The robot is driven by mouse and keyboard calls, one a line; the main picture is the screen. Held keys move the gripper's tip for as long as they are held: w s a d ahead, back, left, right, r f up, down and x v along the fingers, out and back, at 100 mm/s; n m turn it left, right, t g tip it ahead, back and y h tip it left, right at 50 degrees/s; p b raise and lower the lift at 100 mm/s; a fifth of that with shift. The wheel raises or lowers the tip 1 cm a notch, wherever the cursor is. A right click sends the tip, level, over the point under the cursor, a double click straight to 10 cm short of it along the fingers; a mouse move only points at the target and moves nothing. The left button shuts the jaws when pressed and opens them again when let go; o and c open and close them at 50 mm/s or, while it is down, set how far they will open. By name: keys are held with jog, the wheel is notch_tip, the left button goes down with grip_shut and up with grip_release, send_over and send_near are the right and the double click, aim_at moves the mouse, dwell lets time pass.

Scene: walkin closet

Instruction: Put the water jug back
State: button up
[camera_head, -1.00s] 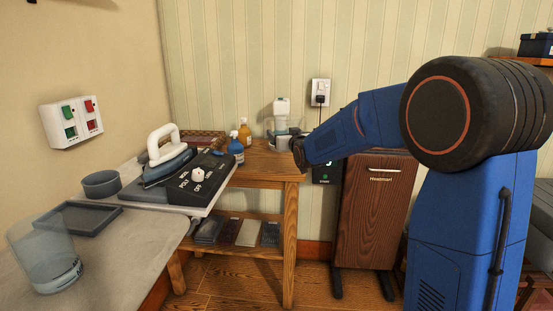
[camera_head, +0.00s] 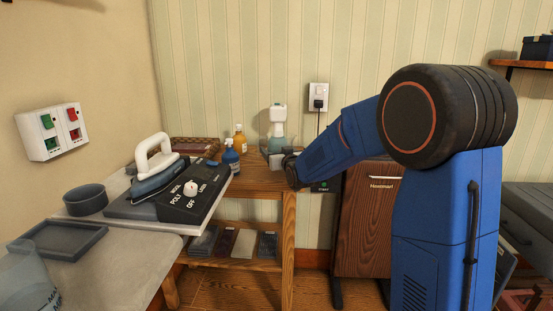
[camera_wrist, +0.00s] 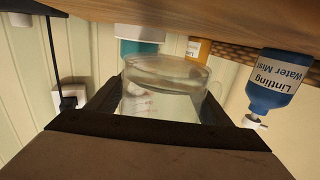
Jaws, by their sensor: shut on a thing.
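A clear jug (camera_wrist: 165,88) with a handle on its right side shows between my fingers in the wrist view, where the picture is upside down. My gripper (camera_wrist: 155,112) is shut on it. In the head view my gripper (camera_head: 277,159) is by the back wooden table (camera_head: 262,180), small and partly hidden by my arm. I cannot tell there whether the jug touches the tabletop. A second clear container (camera_head: 28,282) with dark lettering stands on the grey counter at the lower left, cut off by the picture edge.
A white-topped bottle (camera_head: 278,116), an orange bottle (camera_head: 240,139) and a blue spray bottle (camera_head: 231,157) stand close to my gripper. An iron (camera_head: 155,170) rests on its dark base. A grey tray (camera_head: 57,239) and a dark bowl (camera_head: 86,199) are left.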

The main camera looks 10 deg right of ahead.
jog(key=shift+f, duration=1.4)
jog(key=shift+f, duration=0.1)
jog(key=o, duration=1.3)
jog(key=s, duration=0.8)
jog(key=s+d, duration=0.1)
jog(key=s, duration=0.3)
jog(key=shift+s+d+r, duration=0.1)
jog(key=shift+r, duration=0.25)
jog(key=s+d+f+g, duration=0.1)
jog(key=s+f+g, duration=0.2)
jog(key=s, duration=1.2)
jog(key=s+d+f+g+h, duration=0.1)
jog(key=s+g, duration=0.4)
jog(key=s, duration=1)
jog(key=s+d+f+m+g, duration=0.1)
jog(key=s+d+f+g, duration=0.2)
jog(key=s, duration=1.2)
jog(key=shift+s+d+f+g+h, duration=0.1)
jog(key=shift+s+f+g+h, duration=0.1)
jog(key=shift+f+g, duration=0.3)
jog(key=shift+s+d+f+g+h, duration=0.1)
jog(key=shift+s+f+g+h, duration=0.15)
jog(key=shift+f, duration=0.35)
